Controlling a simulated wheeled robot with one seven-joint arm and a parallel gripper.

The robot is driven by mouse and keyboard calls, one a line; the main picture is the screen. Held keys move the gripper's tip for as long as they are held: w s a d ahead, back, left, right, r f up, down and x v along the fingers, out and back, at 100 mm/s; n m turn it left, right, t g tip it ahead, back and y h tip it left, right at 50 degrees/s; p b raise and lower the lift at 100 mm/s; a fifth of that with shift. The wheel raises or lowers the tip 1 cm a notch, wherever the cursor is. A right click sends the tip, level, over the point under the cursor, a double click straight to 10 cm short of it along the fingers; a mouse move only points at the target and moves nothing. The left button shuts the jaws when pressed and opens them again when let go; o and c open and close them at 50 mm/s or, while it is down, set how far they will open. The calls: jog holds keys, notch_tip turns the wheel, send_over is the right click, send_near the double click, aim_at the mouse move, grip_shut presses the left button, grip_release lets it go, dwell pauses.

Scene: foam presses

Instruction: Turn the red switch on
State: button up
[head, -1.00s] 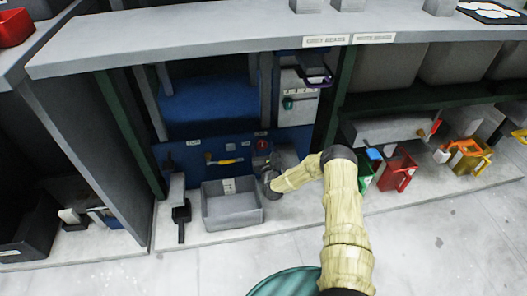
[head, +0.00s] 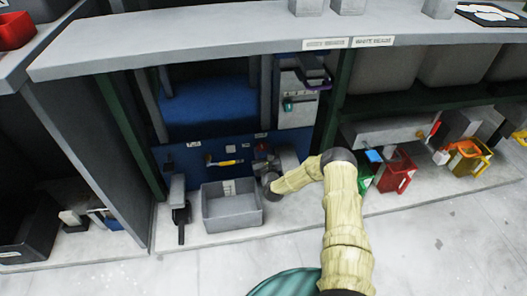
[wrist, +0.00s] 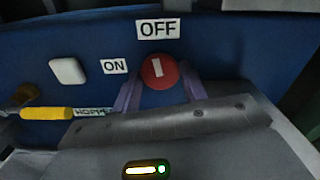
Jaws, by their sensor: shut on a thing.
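The red switch (wrist: 158,71) is a round red knob with a white bar on the blue panel. In the wrist view the bar stands nearly upright, towards the OFF label (wrist: 158,29) above it. The ON label (wrist: 115,66) is to the knob's left. My gripper (wrist: 160,84) has one purple finger on each side of the knob and is shut on it. In the head view my gripper (head: 266,163) is at the blue panel's lower right and mostly covers the switch.
A yellow-handled lever (wrist: 45,113) and a white button (wrist: 68,71) are left of the switch. A grey bin (head: 232,222) stands below the panel. The counter (head: 200,50) overhangs above. Red (head: 398,172) and orange (head: 468,160) containers stand to the right.

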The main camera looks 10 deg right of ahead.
jog(key=n+p, duration=0.1)
jog(key=n, duration=0.3)
jog(key=n+p, duration=0.1)
jog(key=n, duration=0.3)
jog(key=n+p, duration=0.1)
jog(key=n, duration=0.3)
jog(key=shift+n+p, duration=0.5)
jog(key=shift+n, duration=1.4)
jog(key=o, duration=0.9)
jog(key=shift+o, duration=0.2)
